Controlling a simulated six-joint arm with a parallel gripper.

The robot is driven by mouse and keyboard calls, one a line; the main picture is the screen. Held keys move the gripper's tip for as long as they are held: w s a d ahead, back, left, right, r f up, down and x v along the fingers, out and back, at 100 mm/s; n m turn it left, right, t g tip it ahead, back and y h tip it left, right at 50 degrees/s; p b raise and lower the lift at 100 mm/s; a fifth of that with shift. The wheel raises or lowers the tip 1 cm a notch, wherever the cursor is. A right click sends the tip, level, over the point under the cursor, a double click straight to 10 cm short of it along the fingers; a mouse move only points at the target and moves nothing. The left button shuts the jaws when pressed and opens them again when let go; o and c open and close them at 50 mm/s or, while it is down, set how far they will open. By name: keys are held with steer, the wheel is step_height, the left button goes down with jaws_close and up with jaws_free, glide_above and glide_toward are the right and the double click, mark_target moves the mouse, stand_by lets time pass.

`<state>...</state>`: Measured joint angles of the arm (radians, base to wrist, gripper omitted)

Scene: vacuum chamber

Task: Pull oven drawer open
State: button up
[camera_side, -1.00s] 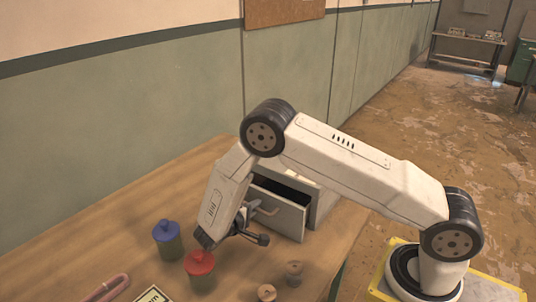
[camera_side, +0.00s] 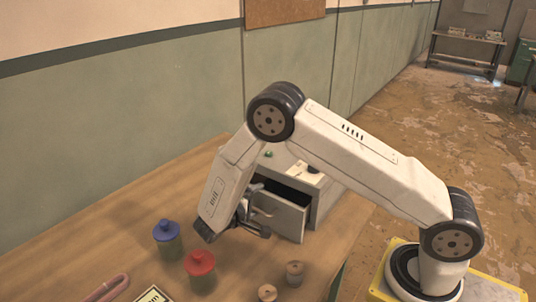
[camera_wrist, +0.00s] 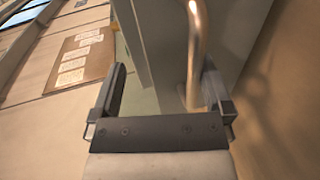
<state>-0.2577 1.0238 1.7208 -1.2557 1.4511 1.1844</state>
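The oven (camera_side: 322,199) is a light grey box on the table, partly hidden behind my arm. Its drawer (camera_side: 285,217) stands out from the body, with the dark inside showing above the front panel. The drawer's handle (camera_side: 263,212) is a bar on that front. In the wrist view, the copper-coloured handle (camera_wrist: 196,45) rises near the right finger, in front of the grey drawer front (camera_wrist: 225,35). My gripper (camera_side: 254,225) is just in front of the drawer front. In the wrist view, my gripper (camera_wrist: 163,92) has its fingers wide apart. I cannot tell whether the right finger touches the handle.
A blue-lidded jar (camera_side: 167,240) and a red-lidded jar (camera_side: 200,270) stand left of and nearer than the drawer. A pink tube (camera_side: 108,288) lies at front left. The table's left side is mostly clear.

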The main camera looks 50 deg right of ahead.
steer(key=s+r, duration=0.1)
steer(key=r, duration=0.1)
steer(key=s+r, duration=0.1)
steer(key=r, duration=0.1)
steer(key=s+r, duration=0.2)
steer(key=shift+s+a+r, duration=0.1)
steer(key=shift+a, duration=0.1)
steer(key=shift+s+a+r, duration=0.15)
steer(key=shift+s+r, duration=0.5)
steer(key=shift+s, duration=0.9)
steer(key=shift+s+a+r, duration=0.2)
steer(key=shift+s+r, duration=0.5)
steer(key=shift+s, duration=0.85)
steer(key=shift+s+a+r, duration=0.15)
steer(key=shift+s+r, duration=0.5)
steer(key=shift+s, duration=0.9)
steer(key=shift+c, duration=0.3)
glide_toward(262, 200)
steer(key=x, duration=0.5)
steer(key=shift+w+f, duration=0.1)
steer(key=shift+d, duration=0.2)
steer(key=shift+x, duration=3.75)
jaws_close()
